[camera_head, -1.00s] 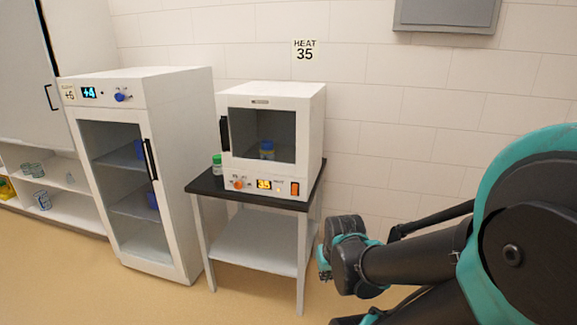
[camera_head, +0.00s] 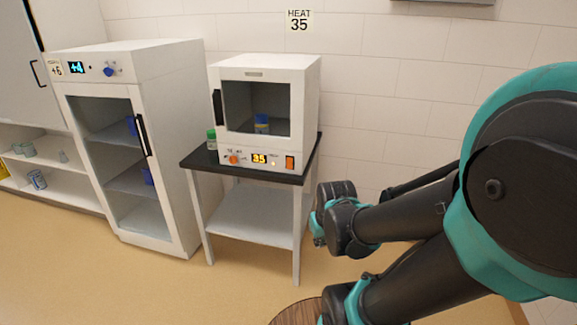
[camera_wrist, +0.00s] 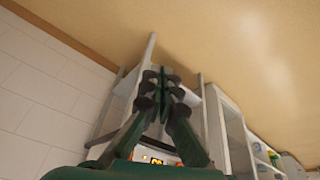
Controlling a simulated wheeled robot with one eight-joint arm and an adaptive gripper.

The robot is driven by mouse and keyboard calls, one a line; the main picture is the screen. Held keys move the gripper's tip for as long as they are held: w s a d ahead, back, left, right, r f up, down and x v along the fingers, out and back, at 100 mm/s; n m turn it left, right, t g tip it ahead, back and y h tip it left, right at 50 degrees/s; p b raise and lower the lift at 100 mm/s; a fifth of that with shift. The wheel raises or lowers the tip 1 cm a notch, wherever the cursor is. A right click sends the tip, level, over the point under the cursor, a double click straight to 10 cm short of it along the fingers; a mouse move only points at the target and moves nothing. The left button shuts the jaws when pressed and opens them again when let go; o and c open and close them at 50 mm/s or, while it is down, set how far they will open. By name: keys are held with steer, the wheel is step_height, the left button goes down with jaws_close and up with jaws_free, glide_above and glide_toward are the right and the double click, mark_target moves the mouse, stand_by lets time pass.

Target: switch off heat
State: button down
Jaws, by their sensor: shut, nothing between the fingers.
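The white heating cabinet (camera_head: 305,95) stands on a small dark-topped table, under a wall sign (camera_head: 299,21) reading HEAT 35. Its windowed door looks shut, with a blue-capped container (camera_head: 262,123) inside. Its lower panel has an orange knob (camera_head: 234,159), a lit display (camera_head: 259,159) showing 35, a small light, and an orange rocker switch (camera_head: 290,162) at the right. In the wrist view my gripper (camera_wrist: 163,75) is shut and empty, with the lit display (camera_wrist: 157,160) partly visible behind its base. In the head view my arm is right of the table, apart from the cabinet.
The dark table top (camera_head: 250,171) also holds a green-capped bottle (camera_head: 211,139). A white fridge (camera_head: 175,80) with a blue knob stands to the left. A round wooden top (camera_head: 297,313) shows at the bottom. Floor is clear before the table.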

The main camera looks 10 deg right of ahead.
steer(key=w+a+r+n+h, duration=0.1)
steer(key=w+a+r+n, duration=0.1)
steer(key=w+n, duration=0.8)
steer(key=w+a+r+n+t+h, duration=0.1)
steer(key=w+r+n, duration=0.3)
steer(key=w+n, duration=0.6)
steer(key=w+a+r+n+t+h, duration=0.1)
steer(key=w+a+r+n, duration=0.3)
steer(key=w+n, duration=0.6)
steer(key=w, duration=0.3)
steer(key=shift+w, duration=0.4)
glide_toward(289, 168)
step_height(289, 168, down, 4)
steer(key=shift+w+d+f, duration=0.25)
steer(key=shift+w+d, duration=0.1)
steer(key=shift+w, duration=0.15)
steer(key=shift+w+d+f, duration=0.3)
steer(key=shift+w+d, duration=0.05)
steer(key=shift+w, duration=0.1)
steer(key=shift+w+d, duration=0.15)
steer(key=shift+w, duration=0.25)
steer(key=shift+f+t, duration=0.1)
steer(key=shift+t, duration=0.2)
